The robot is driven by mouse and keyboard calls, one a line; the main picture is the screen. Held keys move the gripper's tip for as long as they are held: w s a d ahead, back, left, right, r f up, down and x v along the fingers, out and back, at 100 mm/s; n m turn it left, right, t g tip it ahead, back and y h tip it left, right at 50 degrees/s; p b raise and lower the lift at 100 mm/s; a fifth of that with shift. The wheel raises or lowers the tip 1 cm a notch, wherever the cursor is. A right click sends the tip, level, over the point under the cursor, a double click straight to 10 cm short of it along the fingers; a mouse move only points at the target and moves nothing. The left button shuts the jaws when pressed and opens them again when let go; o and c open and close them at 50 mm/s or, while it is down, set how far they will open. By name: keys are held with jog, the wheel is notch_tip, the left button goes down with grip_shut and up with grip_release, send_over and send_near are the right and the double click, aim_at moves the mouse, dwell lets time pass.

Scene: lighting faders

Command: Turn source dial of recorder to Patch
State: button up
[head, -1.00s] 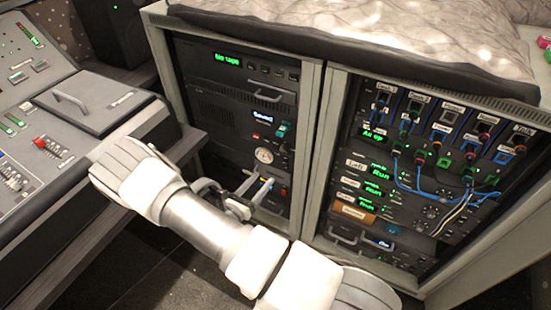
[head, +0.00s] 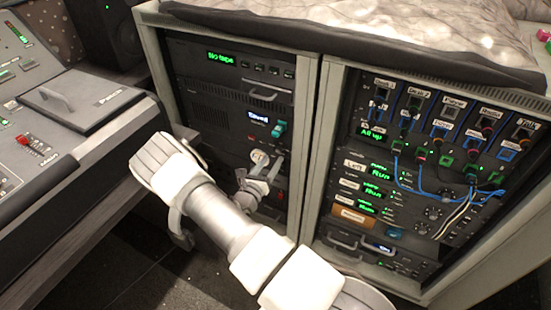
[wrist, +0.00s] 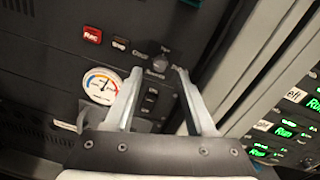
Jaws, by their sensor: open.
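The source dial (wrist: 160,60) is a small dark grey round knob on the recorder's black front panel (wrist: 50,60), in the wrist view. A label sits below it, one above, one at left, and one at right partly covered by a finger; the print is small. I cannot tell where the dial points. My gripper (wrist: 160,70) is open and empty, its fingertips to either side of the dial's lower part in this view; contact is not clear. In the head view the recorder (head: 195,100) is in the left rack, with my gripper (head: 270,162) before its lower right. The dial is not clearly visible there.
A round gauge (wrist: 103,86) and red Rec button (wrist: 92,36) lie left of the dial. A teal switch (head: 280,130) is above my gripper. The rack post (head: 312,150) stands close at right, then a rack with cables (head: 410,185). A console (head: 60,140) stands left.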

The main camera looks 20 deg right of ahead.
aim_at(278, 151)
jog(key=shift+b+x, duration=0.35)
jog(key=shift+x, duration=1.6)
grip_shut()
